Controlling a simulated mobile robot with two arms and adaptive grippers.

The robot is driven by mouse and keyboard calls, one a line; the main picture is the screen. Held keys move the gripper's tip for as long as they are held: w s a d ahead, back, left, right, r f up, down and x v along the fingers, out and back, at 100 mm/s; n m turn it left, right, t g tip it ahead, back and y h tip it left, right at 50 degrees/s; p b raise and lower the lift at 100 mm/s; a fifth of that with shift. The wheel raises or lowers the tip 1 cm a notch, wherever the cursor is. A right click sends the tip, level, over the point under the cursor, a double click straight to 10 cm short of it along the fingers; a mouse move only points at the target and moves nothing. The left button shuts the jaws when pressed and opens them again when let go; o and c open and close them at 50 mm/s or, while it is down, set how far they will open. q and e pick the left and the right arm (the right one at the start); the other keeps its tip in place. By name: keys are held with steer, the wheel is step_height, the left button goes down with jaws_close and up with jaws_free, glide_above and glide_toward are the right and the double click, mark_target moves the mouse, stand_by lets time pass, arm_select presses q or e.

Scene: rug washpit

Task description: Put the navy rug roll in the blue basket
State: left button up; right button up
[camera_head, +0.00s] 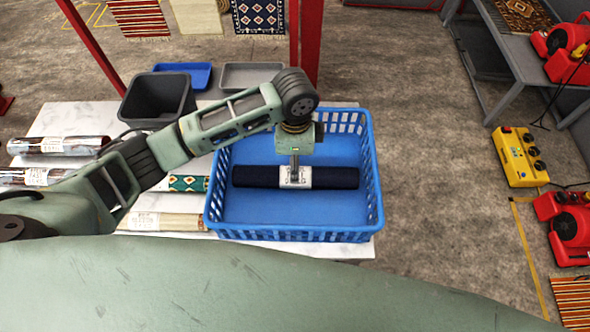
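The navy rug roll (338,178), dark with a white printed label around its middle, lies level across the inside of the blue basket (300,235). Its ends are within the side walls. Whether it rests on the basket floor or hangs just above it I cannot tell. My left gripper (295,179) points down over the basket, its fingers at the label. I see the fingers edge-on, so whether they are closed on the roll is not clear. My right gripper is not in view.
The basket stands at the right end of a white table (345,250). Other rolls, silver (55,146), green-patterned (187,183) and cream (160,222), lie left of it. A dark grey bin (157,98) and trays stand behind.

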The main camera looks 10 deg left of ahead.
arm_select(q)
steer(key=shift+r, duration=2.05)
